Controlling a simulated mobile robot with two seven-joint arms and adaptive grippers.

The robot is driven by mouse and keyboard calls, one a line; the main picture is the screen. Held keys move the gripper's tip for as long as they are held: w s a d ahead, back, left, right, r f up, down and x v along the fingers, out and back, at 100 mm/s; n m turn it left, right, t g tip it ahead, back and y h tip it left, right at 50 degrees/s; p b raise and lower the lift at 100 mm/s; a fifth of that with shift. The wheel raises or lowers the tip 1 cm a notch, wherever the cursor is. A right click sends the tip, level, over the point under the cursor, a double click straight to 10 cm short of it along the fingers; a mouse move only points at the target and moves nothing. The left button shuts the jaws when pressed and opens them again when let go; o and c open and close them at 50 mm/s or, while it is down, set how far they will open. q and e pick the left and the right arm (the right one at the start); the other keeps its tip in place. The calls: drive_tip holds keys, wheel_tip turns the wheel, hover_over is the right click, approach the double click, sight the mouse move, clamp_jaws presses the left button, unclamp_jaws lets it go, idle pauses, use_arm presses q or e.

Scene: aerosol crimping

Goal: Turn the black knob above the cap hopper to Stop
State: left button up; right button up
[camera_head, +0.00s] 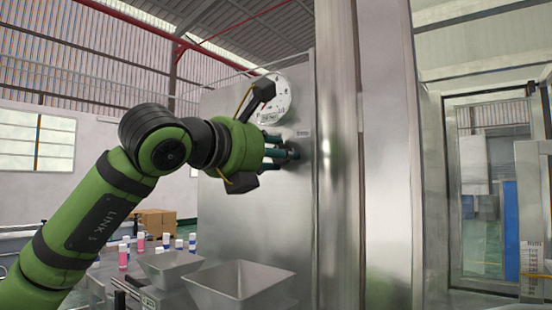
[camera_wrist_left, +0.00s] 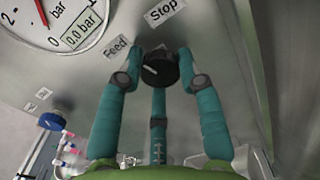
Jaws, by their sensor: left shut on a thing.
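The black knob (camera_wrist_left: 160,68) sits on the metal panel in the left wrist view. Its white mark lies on its left side, toward the "Feed" label (camera_wrist_left: 116,47) rather than the "Stop" label (camera_wrist_left: 165,12) above. My left gripper (camera_wrist_left: 163,72) has its teal fingers around the knob, shut on it, with one finger at each side and one below. In the head view my left gripper (camera_head: 290,153) reaches the panel, and the knob is mostly hidden by the fingers. A grey hopper (camera_head: 240,284) stands below. My right gripper is not in view.
A round pressure gauge (camera_wrist_left: 50,22) reading 0.0 bar is left of the labels. A blue knob (camera_wrist_left: 52,121) sits lower left. A tall metal column (camera_head: 338,150) stands close right of the gripper. Several pink and white cans (camera_head: 140,241) stand at lower left.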

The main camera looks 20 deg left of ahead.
use_arm(q)
drive_tip(key=m+p, duration=0.1)
drive_tip(key=m, duration=1.1)
drive_tip(key=shift+f, duration=0.15)
drive_tip(key=shift+m, duration=0.4)
drive_tip(key=o, duration=1.1)
drive_tip(key=shift+w, duration=0.1)
drive_tip(key=shift+o, duration=0.2)
drive_tip(key=v, duration=1.2)
